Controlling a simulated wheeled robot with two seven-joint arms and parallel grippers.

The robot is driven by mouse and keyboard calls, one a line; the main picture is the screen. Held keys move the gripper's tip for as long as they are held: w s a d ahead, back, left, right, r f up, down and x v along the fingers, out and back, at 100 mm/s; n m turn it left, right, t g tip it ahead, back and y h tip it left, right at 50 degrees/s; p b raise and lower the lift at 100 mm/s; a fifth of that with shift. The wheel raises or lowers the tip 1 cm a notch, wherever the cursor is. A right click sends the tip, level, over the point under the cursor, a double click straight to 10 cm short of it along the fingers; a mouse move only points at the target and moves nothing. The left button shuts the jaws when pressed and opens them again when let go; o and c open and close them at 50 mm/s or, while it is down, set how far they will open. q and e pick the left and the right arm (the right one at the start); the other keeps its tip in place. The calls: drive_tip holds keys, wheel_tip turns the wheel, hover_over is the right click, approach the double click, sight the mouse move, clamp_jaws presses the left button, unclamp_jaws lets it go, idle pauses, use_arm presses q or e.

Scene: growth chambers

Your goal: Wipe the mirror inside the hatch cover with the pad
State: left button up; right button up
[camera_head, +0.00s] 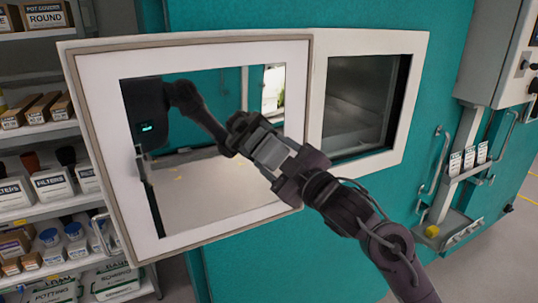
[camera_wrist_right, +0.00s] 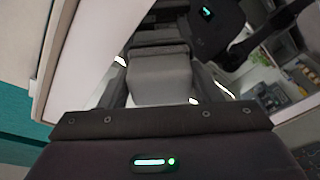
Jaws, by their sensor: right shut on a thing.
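The hatch cover (camera_head: 92,95) stands open, hinged beside the square hatch opening. Its inner side has a white frame around a mirror (camera_head: 205,195). My right gripper (camera_head: 282,163) is in front of the mirror's right part and is shut on a light grey pad (camera_head: 268,152). The pad also shows between the fingers in the right wrist view (camera_wrist_right: 160,82). The pad is at or very close to the glass; I cannot tell whether it touches. The mirror reflects my arm and dark body. My left gripper is not in view.
The hatch opening (camera_head: 362,105) shows a grey interior in the teal chamber wall (camera_head: 270,265). Shelves with boxes and filter bins (camera_head: 52,185) stand at the left. A handle (camera_head: 437,160) and a bracket with a tray (camera_head: 455,228) are at the right.

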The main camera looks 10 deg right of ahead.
sight(215, 159)
drive_tip(key=shift+a, duration=0.15)
drive_tip(key=shift+s+a+b, duration=0.25)
drive_tip(key=shift+s+a, duration=0.1)
drive_tip(key=shift+a, duration=0.5)
drive_tip(key=shift+s+a+b, duration=0.25)
drive_tip(key=shift+s+a, duration=0.05)
drive_tip(key=shift+a, duration=0.55)
drive_tip(key=shift+s+a+b, duration=0.35)
drive_tip(key=shift+a, duration=0.55)
drive_tip(key=shift+s+a+b, duration=0.35)
drive_tip(key=shift+a, duration=0.55)
drive_tip(key=shift+s+a+f+b, duration=0.1)
drive_tip(key=shift+s+a+b, duration=0.1)
drive_tip(key=shift+a+b, duration=0.25)
drive_tip(key=shift+s+a+b, duration=0.15)
drive_tip(key=shift+a+b, duration=0.05)
drive_tip(key=shift+a, duration=0.4)
drive_tip(key=shift+s+a, duration=0.2)
drive_tip(key=shift+a, duration=0.4)
drive_tip(key=r+v, duration=0.1)
drive_tip(key=v, duration=0.8)
drive_tip(key=shift+s+a, duration=0.25)
drive_tip(key=shift+a, duration=0.1)
drive_tip(key=shift+r, duration=0.1)
